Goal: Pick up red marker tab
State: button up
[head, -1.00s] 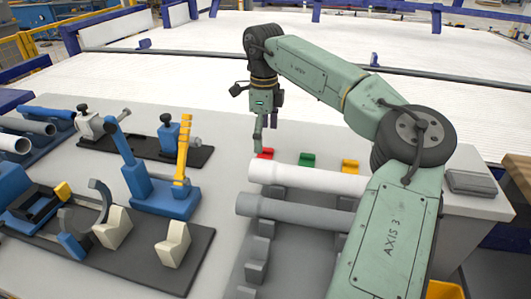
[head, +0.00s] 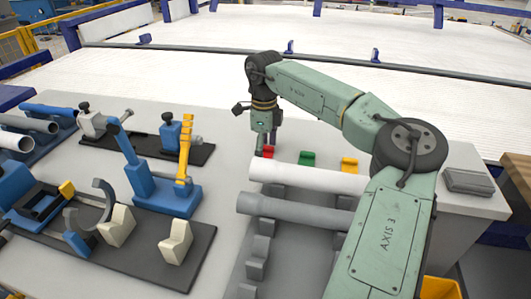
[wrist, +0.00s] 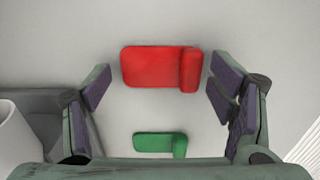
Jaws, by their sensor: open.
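The red marker tab (head: 267,151) lies on the grey bench top behind the white pipe, partly hidden by my gripper in the head view. In the wrist view the red marker tab (wrist: 158,68) is a flat red plate with a raised block at its right end. My gripper (head: 264,152) is open and low over it. In the wrist view my gripper (wrist: 158,83) has one finger pad on each side of the tab, with a gap on both sides. Nothing is held.
A green tab (head: 307,158) and a yellow tab (head: 349,164) stand in a row to the right. A white pipe (head: 307,175) and a grey pipe (head: 292,210) lie in front on grey supports. Blue and yellow clamp fixtures (head: 165,190) stand on the left.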

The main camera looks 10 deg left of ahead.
grip_shut()
dwell(0.8)
